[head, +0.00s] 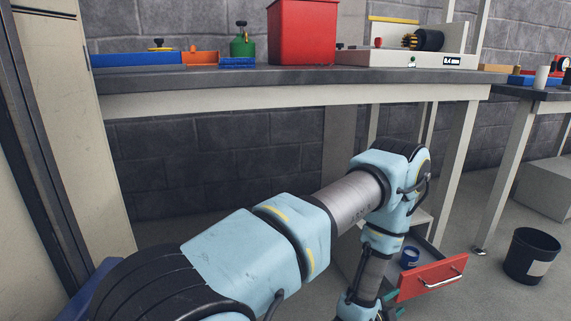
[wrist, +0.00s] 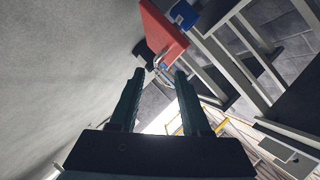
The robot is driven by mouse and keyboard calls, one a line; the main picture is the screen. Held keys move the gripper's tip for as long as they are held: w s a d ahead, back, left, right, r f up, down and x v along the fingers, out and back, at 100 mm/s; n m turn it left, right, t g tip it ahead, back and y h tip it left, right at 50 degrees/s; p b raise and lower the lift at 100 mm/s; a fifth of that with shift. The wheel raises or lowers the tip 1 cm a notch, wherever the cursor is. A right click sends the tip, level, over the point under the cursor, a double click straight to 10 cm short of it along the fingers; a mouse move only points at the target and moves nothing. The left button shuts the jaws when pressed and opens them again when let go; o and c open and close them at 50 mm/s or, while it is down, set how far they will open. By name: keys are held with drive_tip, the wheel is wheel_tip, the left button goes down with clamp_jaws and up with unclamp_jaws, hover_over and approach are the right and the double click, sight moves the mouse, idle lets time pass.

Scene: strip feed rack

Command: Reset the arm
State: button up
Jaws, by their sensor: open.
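My gripper (wrist: 160,76) shows in the wrist view with its two dark fingers apart and nothing between them. A red drawer front (wrist: 163,30) with a metal handle lies just beyond the fingertips in that view; I cannot tell the exact gap. In the head view the drawer front (head: 431,277) stands pulled out below the bench, with a blue round item (head: 409,257) inside the drawer. My blue arm reaches down beside it. The gripper is mostly hidden at the bottom edge of the head view.
The workbench (head: 300,77) carries a red bin (head: 302,32), a green container (head: 243,46), a blue tray (head: 138,59) and a white feed unit (head: 407,59). A black bucket (head: 529,256) stands on the floor at right. A tall cabinet (head: 75,120) edges the left.

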drive_tip(key=w+a+r+n+g+y, duration=0.2)
drive_tip(key=w+a+r+n+y, duration=0.6)
drive_tip(key=w+a+r, duration=0.55)
drive_tip(key=s+a+r+n+g+y, duration=0.1)
drive_tip(key=s+a+r+n+g, duration=0.1)
drive_tip(key=s+a+r+n, duration=0.45)
drive_tip(key=s+a+r+n+g+y, duration=0.1)
drive_tip(key=s+a+r, duration=0.25)
drive_tip(key=a, duration=0.55)
drive_tip(key=s+a+r+n+g+y, duration=0.1)
drive_tip(key=s+a+r+n+g, duration=0.1)
drive_tip(key=s+a+r+n, duration=0.35)
wheel_tip(320, 180, up, 36)
drive_tip(key=a+m+p, duration=0.1)
drive_tip(key=p, duration=3.6)
drive_tip(key=shift+s+a, duration=0.2)
